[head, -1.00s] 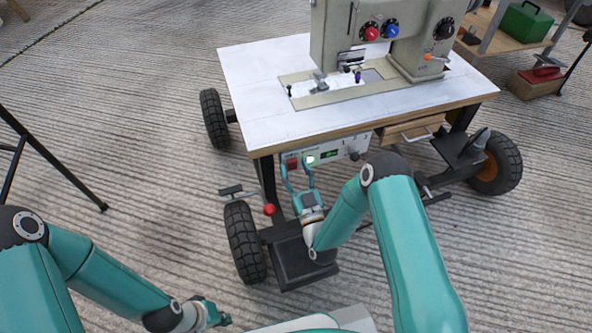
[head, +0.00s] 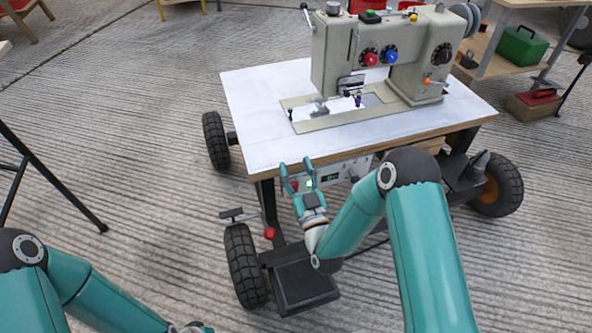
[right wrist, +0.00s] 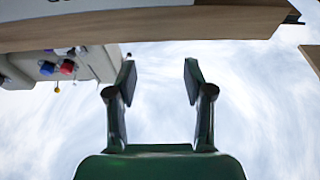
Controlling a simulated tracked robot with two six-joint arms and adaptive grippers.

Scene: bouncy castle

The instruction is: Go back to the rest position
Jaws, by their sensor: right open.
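My right gripper (head: 296,169) is open and empty. In the head view it appears over the front edge of the white-topped table (head: 250,120), in front of the control panel (head: 345,172) with a lit green button. In the right wrist view the fingers (right wrist: 160,82) are spread with nothing between them. The table's wooden edge (right wrist: 150,30) lies beyond the fingertips, across the top of that view. Only a sliver of my left wrist area (head: 195,328) shows at the bottom edge of the head view, so the left jaws cannot be made out.
A beige sewing machine (head: 385,65) stands on the wheeled table. A black lever with a red ball (head: 269,233) and a wheel (head: 245,265) are close left of my right forearm. Dark stand legs (head: 45,170) are at left.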

